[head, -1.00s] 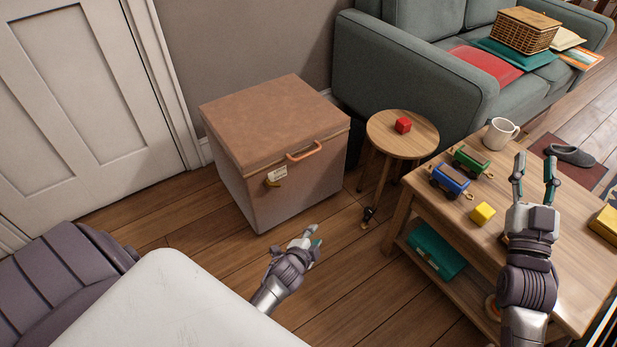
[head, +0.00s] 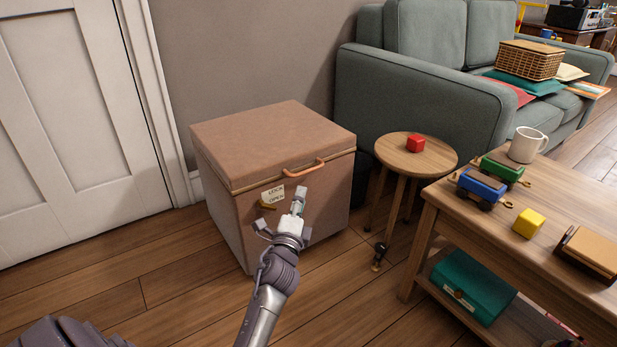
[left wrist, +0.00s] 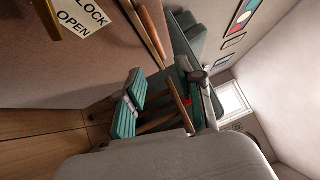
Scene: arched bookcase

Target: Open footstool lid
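The footstool (head: 235,225) is a brown box with its lid (head: 270,140) shut. A copper-coloured handle (head: 304,168) sits on the lid's front edge; it also shows in the left wrist view (left wrist: 152,32). Below it are a LOCK/OPEN label (head: 274,192) and a small brass latch (head: 267,206), both also near the top left of the left wrist view. My left gripper (head: 299,198) is in front of the box, right of the label and below the handle. Its fingers are apart and empty in the left wrist view (left wrist: 165,105). My right gripper is out of view.
A round stool (head: 440,158) with a red cube stands right of the footstool. A wooden table (head: 440,218) with toy wagons, a mug and a yellow block is at the right. A sofa (head: 430,95) stands behind.

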